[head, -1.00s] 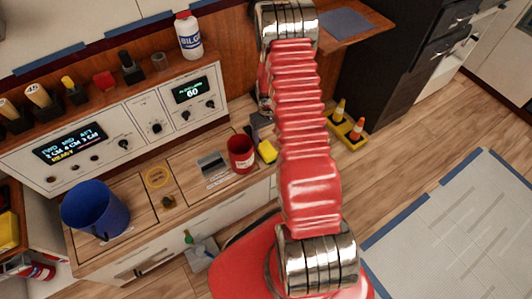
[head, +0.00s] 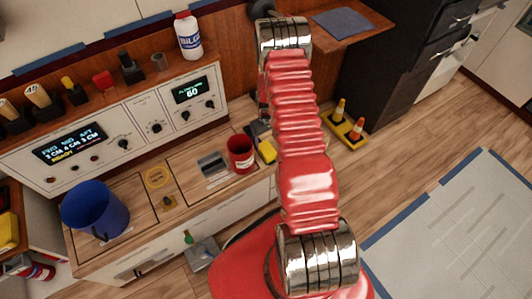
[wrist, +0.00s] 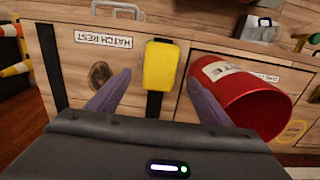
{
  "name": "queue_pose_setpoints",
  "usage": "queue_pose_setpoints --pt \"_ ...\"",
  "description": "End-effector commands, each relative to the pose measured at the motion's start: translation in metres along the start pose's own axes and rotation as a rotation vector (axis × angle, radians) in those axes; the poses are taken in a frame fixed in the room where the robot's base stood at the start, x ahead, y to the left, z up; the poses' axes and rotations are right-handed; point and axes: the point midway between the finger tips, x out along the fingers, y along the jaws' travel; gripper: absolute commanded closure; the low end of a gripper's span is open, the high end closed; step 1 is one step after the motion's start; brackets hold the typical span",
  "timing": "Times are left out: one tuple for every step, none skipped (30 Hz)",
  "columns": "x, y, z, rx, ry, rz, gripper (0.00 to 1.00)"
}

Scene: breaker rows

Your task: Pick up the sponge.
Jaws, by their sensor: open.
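The sponge (wrist: 160,66) is a yellow block. In the wrist view it lies ahead of my gripper (wrist: 157,95), roughly centred between the two fingers and apart from them. The fingers are spread with nothing between their tips. In the head view the yellow sponge (head: 267,151) shows just right of the red cup, partly beside my red arm.
A red cup (wrist: 252,98) stands close by my right finger; it also shows in the head view (head: 241,154). A blue bucket (head: 95,209) stands at the counter's left. Small cones (head: 347,122) stand on the floor.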

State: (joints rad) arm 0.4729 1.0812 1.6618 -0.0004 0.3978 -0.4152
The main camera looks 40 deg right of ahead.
Motion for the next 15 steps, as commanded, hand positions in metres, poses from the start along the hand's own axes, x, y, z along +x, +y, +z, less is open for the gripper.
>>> queue_pose_setpoints --pt "0.007 -0.001 0.001 0.0 -0.002 -0.001 0.27" --pt "0.011 -0.001 0.001 0.0 -0.003 -0.001 0.27" --pt "0.015 0.0 0.001 0.0 -0.002 -0.001 0.27" --pt "0.018 0.0 0.0 0.0 -0.002 -0.001 0.27" --pt "0.021 0.0 0.0 0.0 -0.002 -0.001 0.27" --pt "0.025 0.0 0.0 0.0 -0.001 0.0 0.27" --pt "0.026 0.0 0.0 0.0 -0.001 0.0 0.27" --pt "0.028 0.0 0.0 0.0 -0.001 0.0 0.27" --pt "0.029 0.0 0.0 0.0 0.0 0.0 0.27" --pt "0.029 0.0 0.0 0.0 0.0 0.0 0.27" --pt "0.029 0.0 0.0 0.0 0.0 0.0 0.27" --pt "0.029 0.0 0.0 0.0 0.0 0.0 0.27" --pt "0.029 0.0 0.0 0.0 0.0 0.0 0.27" --pt "0.029 0.0 0.0 0.0 0.0 0.0 0.27" --pt "0.029 0.0 0.0 0.0 0.0 0.0 0.27"
